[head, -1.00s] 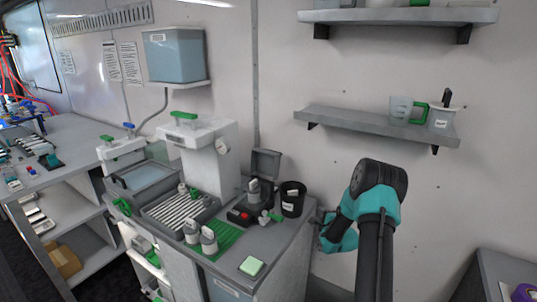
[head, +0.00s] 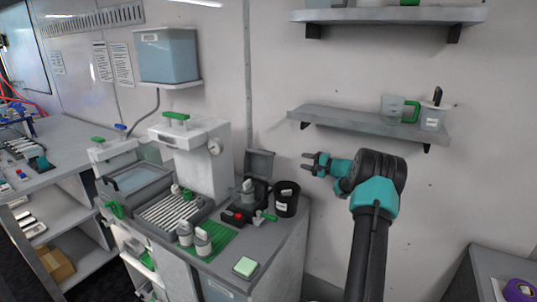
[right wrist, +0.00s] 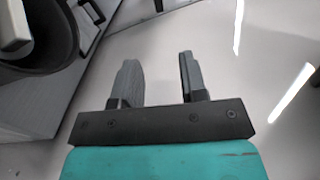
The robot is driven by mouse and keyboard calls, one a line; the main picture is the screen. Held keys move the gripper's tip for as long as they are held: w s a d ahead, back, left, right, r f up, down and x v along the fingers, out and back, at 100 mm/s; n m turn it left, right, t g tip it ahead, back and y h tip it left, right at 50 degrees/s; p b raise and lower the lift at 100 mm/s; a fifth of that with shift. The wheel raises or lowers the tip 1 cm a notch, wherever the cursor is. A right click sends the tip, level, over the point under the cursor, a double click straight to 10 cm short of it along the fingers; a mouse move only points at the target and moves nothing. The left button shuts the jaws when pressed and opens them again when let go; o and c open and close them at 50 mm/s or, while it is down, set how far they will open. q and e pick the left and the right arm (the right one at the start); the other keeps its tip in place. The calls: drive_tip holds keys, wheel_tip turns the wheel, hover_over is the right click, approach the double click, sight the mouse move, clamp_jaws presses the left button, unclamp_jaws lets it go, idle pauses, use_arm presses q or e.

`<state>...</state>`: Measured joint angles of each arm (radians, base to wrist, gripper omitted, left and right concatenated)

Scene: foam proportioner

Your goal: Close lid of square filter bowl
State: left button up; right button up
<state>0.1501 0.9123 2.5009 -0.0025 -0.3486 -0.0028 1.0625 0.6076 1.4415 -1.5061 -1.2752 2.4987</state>
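A dark square bowl-like unit (head: 235,216) with a red button stands at the back right of the counter. I take it for the square filter bowl. Its grey lid (head: 261,164) stands raised, tilted up at the back. A grey tool-like part stands in or in front of the unit and partly hides it. My right gripper (head: 310,163) is to the right of the lid and apart from it. In the right wrist view (right wrist: 158,78) its two fingers are apart with nothing between them. My left gripper is not in view.
A black cup (head: 286,203) stands right of the unit, below my right gripper; its rim fills the upper left of the right wrist view. Grey pots (head: 203,243) on a green mat and a pale green block (head: 245,267) stand in front. A wall shelf (head: 350,122) hangs above.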

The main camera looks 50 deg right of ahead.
sight(261, 163)
drive_tip(key=shift+w, duration=0.1)
drive_tip(key=x, duration=1.7)
drive_tip(key=shift+w+a, duration=0.1)
drive_tip(key=shift+c, duration=0.3)
clamp_jaws()
